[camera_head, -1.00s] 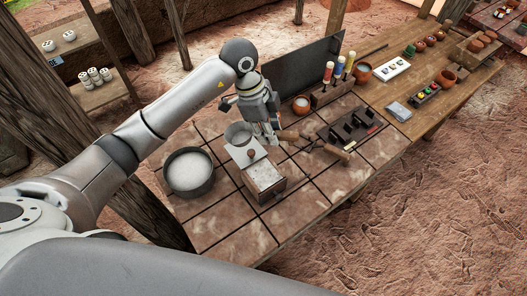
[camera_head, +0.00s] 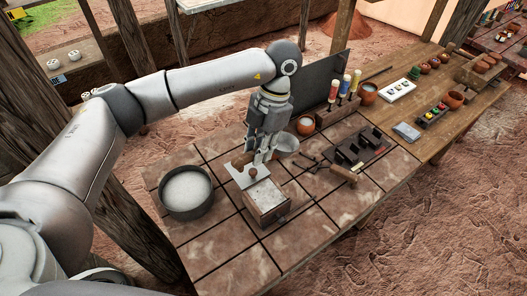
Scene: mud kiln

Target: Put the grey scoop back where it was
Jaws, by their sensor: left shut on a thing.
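The grey scoop (camera_head: 288,143) is in my left gripper (camera_head: 262,158) over the back of the tiled table (camera_head: 222,238). The gripper points down and is shut on the scoop's handle. The grey bowl shows to the right of the fingers and the brown handle end to the left. The fingers hide part of the scoop. I cannot tell whether the scoop touches the table or hangs just above it. My right gripper is not in view.
A round dark pan (camera_head: 187,213) of white material stands left of the scoop. A square box (camera_head: 268,211) and a knobbed lid (camera_head: 246,178) lie in front. Black holders (camera_head: 352,152), tongs, a small pot (camera_head: 306,126) and an upright dark panel (camera_head: 318,82) stand right and behind.

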